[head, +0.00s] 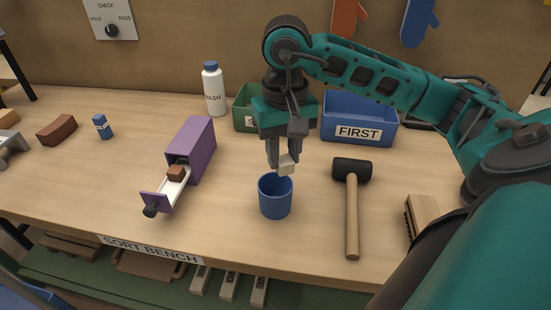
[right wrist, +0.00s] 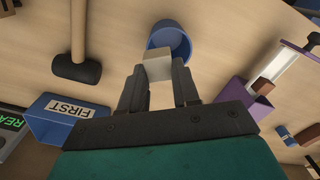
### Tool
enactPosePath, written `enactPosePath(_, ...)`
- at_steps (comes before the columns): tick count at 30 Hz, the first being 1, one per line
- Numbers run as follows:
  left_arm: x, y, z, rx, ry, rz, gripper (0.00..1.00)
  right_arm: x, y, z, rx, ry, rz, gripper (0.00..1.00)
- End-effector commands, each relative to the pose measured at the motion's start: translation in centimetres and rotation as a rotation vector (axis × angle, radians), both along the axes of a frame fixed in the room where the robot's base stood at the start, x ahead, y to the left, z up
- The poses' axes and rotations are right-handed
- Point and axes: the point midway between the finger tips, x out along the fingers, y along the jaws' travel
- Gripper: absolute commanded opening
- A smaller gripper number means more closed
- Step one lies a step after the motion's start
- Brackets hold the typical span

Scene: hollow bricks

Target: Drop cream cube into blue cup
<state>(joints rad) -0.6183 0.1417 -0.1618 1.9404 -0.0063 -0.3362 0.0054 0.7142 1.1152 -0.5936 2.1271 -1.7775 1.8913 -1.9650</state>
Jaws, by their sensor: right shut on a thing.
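The cream cube (head: 286,165) is held between the fingertips of my right gripper (head: 283,163), just above the rim of the blue cup, toward its far side. The blue cup (head: 275,200) stands upright on the bench, its open top facing up. In the right wrist view, the shut right gripper (right wrist: 160,80) has the cream cube (right wrist: 157,66) at its tips, and the blue cup (right wrist: 172,36) shows behind the cube, partly hidden by it. My left gripper is not in view.
A purple box (head: 192,150) with an open drawer holding a brown block stands left of the cup. A mallet (head: 352,200) and a brush (head: 420,215) lie to the right. A blue bin (head: 385,130), a green bin (head: 243,118) and a white bottle (head: 213,90) stand behind.

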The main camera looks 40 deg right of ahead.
Motion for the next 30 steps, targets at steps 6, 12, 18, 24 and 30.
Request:
enactPosePath(6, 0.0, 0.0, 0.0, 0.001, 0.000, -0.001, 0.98, 0.0, 0.0, 0.0, 0.001, -0.001, 0.000, 0.32)
enactPosePath(12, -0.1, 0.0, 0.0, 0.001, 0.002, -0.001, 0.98, 0.0, 0.0, 0.0, 0.001, -0.001, 0.000, 0.51)
enactPosePath(18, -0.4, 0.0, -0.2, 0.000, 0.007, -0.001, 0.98, 0.0, 0.0, 0.0, 0.001, -0.001, 0.000, 0.61)
enactPosePath(24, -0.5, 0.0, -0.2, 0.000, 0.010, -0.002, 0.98, 0.1, 0.0, 0.3, 0.000, -0.002, 0.000, 0.61)
enactPosePath(30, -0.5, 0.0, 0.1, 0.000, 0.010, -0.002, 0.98, 0.1, 0.0, 3.2, 0.000, -0.009, 0.000, 0.61)
